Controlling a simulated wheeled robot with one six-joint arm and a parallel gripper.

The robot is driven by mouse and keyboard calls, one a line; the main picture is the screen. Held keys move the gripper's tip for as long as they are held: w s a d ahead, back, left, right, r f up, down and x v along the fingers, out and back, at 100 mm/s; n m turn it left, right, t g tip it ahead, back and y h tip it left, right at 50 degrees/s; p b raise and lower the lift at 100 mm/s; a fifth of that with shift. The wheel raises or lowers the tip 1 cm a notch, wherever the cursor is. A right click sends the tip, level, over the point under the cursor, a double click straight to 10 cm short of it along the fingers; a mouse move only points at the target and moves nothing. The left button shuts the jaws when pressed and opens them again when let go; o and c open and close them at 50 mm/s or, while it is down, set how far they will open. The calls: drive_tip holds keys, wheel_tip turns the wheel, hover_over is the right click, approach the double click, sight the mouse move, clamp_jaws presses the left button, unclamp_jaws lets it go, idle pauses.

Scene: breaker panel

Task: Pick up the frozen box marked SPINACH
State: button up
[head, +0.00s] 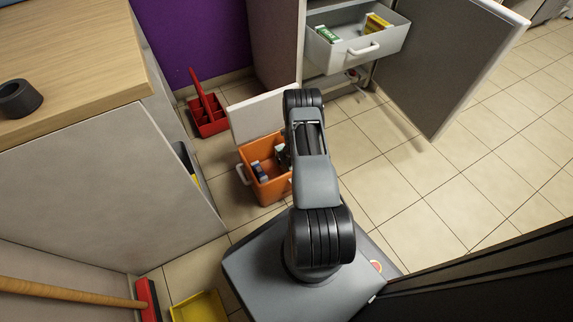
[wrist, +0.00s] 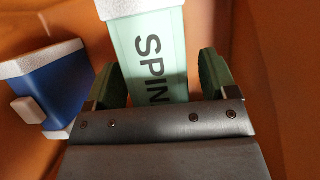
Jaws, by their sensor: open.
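The pale green box with a white end (wrist: 170,50) shows the letters "SPIN"; the rest of the word is hidden behind my gripper. It lies inside the orange crate (head: 269,189), which also fills the background of the wrist view (wrist: 225,20). My gripper (wrist: 156,78) is open, with one finger on each side of the box. Whether the fingers touch it I cannot tell. In the head view my arm reaches down into the crate and hides most of this box. A blue and white box (wrist: 62,85) lies left of it, also visible in the head view (head: 258,170).
A grey open drawer (head: 341,53) holds a green box (head: 327,35) and a yellow box (head: 377,23). An open cabinet door (head: 440,60) stands at right. A red caddy (head: 207,118) stands behind the crate. Wooden counter (head: 70,50) at left; tiled floor is clear at right.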

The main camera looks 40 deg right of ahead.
drive_tip(key=shift+f, duration=0.15)
drive_tip(key=shift+c, duration=0.2)
drive_tip(key=c, duration=1.3)
drive_tip(key=shift+o, duration=0.2)
